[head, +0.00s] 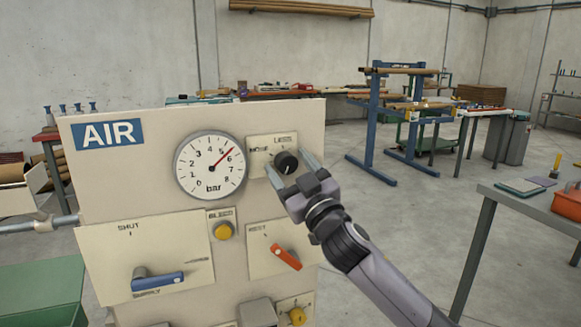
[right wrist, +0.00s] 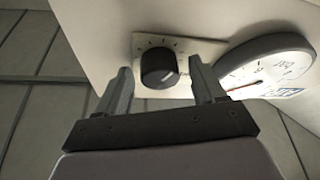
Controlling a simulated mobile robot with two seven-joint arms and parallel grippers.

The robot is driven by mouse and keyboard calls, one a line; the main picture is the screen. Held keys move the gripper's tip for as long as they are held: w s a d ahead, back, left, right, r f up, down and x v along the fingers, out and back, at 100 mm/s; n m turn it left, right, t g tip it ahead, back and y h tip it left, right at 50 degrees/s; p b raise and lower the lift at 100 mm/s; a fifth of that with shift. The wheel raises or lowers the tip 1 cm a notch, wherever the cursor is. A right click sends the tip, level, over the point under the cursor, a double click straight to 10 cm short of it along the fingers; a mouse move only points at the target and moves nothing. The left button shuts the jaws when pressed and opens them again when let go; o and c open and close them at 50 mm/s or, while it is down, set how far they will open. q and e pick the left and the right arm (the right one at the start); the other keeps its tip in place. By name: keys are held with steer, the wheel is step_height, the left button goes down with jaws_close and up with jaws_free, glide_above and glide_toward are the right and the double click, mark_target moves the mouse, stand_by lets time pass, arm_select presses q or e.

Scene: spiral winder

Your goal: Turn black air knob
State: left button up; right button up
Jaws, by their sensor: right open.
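The black air knob (head: 286,162) sits on a small cream plate (head: 258,147) at the upper right of the AIR panel (head: 180,122). My right gripper (head: 290,168) is open in front of the knob, with one finger to each side of it in the head view. In the right wrist view the knob (right wrist: 158,68) shows beyond and between the two open fingertips (right wrist: 163,82), with gaps on both sides. A pale mark line shows on its face. I cannot tell whether the fingers reach around it in depth. My left gripper is not in view.
A round pressure gauge (head: 210,166) stands out just left of the knob. Below are a yellow button (head: 223,231), an orange lever (head: 286,257) and a blue supply lever (head: 158,282). A table (head: 530,207) stands at the right, with open floor between.

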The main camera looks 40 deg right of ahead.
steer(key=c, duration=1.1)
steer(key=shift+o, duration=0.2)
steer(key=shift+f+m+h+b, duration=0.1)
steer(key=shift+m+h+b, duration=0.5)
steer(key=shift+m, duration=0.6)
steer(key=m+h, duration=0.1)
steer(key=m, duration=0.1)
steer(key=shift+a+m+b, duration=0.1)
steer(key=shift+m+b, duration=0.2)
steer(key=shift+b, duration=0.05)
steer(key=shift+m, duration=0.4)
steer(key=shift+h, duration=0.4)
steer(key=o, duration=1.1)
steer(key=shift+c, duration=0.2)
